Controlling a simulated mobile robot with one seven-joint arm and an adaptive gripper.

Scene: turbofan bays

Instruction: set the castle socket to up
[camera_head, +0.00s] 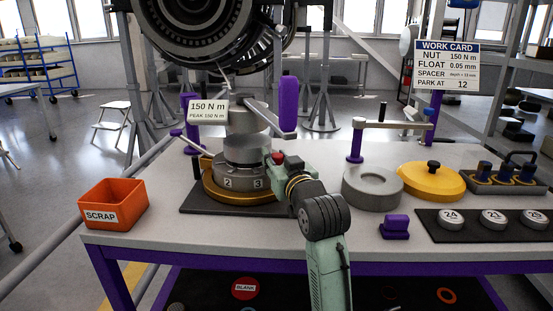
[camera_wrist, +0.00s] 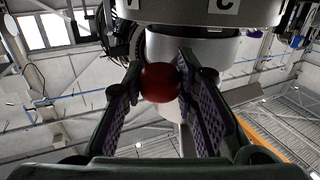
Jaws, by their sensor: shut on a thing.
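A grey stacked cylinder assembly (camera_head: 246,148), apparently holding the castle socket, stands upright on a brass-coloured round base (camera_head: 240,196) on the bench. Its lower ring carries the marks 2 and 3. In the wrist view, a grey cylinder (camera_wrist: 205,50) with lettered white labels on its upper ring is just behind the fingers. A red ball knob (camera_wrist: 160,82) sits between my gripper's fingers; my gripper (camera_wrist: 161,72) is shut on it. In the head view, my gripper (camera_head: 281,162) reaches the right side of the assembly. My arm hides part of the base.
An orange scrap bin (camera_head: 113,204) is at the left. A grey ring (camera_head: 372,188), yellow lid (camera_head: 432,180) and purple block (camera_head: 395,228) are at the right.

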